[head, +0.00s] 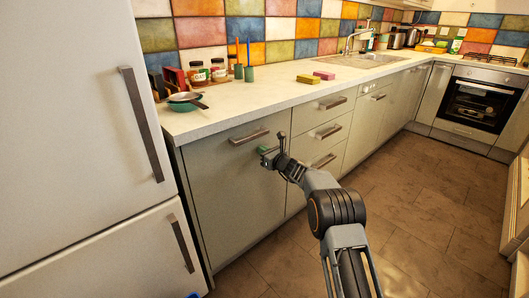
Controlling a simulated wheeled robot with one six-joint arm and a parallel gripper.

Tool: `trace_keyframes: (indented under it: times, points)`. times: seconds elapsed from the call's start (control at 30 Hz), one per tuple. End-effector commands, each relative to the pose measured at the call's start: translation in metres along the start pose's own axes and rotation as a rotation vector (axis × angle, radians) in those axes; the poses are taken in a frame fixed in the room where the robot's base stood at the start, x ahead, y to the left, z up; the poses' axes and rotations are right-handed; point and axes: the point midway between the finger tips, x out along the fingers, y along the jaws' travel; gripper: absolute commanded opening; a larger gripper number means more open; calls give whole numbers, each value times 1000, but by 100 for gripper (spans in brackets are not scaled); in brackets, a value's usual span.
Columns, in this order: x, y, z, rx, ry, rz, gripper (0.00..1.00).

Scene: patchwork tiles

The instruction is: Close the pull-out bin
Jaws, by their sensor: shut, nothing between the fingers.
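The wide grey-green front panel (225,195) beside the fridge has a horizontal bar handle (249,137) near its top; it appears to be the pull-out bin. It looks flush, or nearly so, with the drawer fronts to its right; I cannot tell whether a small gap remains. My gripper (269,151) is shut and empty, in front of the panel's upper right part, just below and right of the handle. I cannot tell whether it touches the panel. My gripper and wrist hide a small part of the panel's right edge.
A white fridge (75,120) stands close at the left. Drawers (320,133) continue to the right under the pale countertop (285,92), which holds jars, a bowl and sponges. An oven (480,103) is at the far right. The tiled floor (420,215) is clear.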

Motion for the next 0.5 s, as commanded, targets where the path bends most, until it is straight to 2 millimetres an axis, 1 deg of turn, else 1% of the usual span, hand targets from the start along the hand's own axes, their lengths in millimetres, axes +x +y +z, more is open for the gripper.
trace_keyframes:
  times: [0.03,0.33,0.43,0.5]
  points:
    - [3,0,8,-3,-11,-6,0]
    - [2,0,9,-1,-13,-7,0]
    - [-2,0,8,-1,-13,-7,0]
    - [-10,-1,8,-2,-13,-6,0]
